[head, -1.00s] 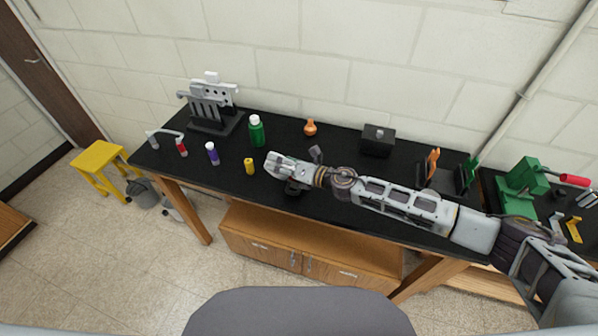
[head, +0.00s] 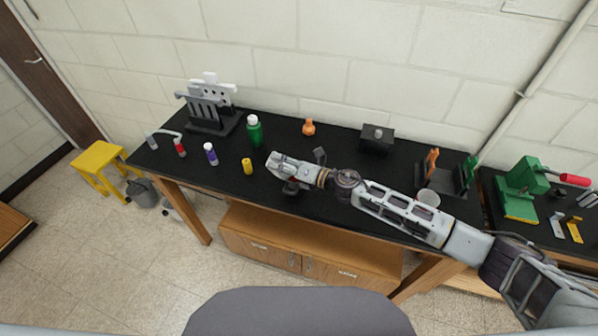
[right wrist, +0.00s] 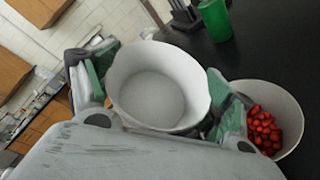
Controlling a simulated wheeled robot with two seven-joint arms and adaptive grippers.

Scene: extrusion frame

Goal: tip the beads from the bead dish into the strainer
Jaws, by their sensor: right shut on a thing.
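In the right wrist view my right gripper (right wrist: 157,100) is shut on a white round dish (right wrist: 150,62), with green pads on either side of it. I take this for the bead dish; its grey-white inside looks empty. Just right of it is a second white round vessel (right wrist: 285,98), which I take for the strainer, with red beads (right wrist: 262,130) inside. The gripper hides part of its near side. In the head view my right gripper (head: 280,165) is over the middle front of the black bench, and neither vessel shows clearly there. My left gripper is not in view.
Nearby on the bench (head: 330,150) are a yellow bottle (head: 247,166), a green bottle (head: 255,131), an orange flask (head: 308,127) and a dark box (head: 377,139). A grey rack (head: 210,105) stands back left. A white cup (head: 428,197) sits beside my forearm.

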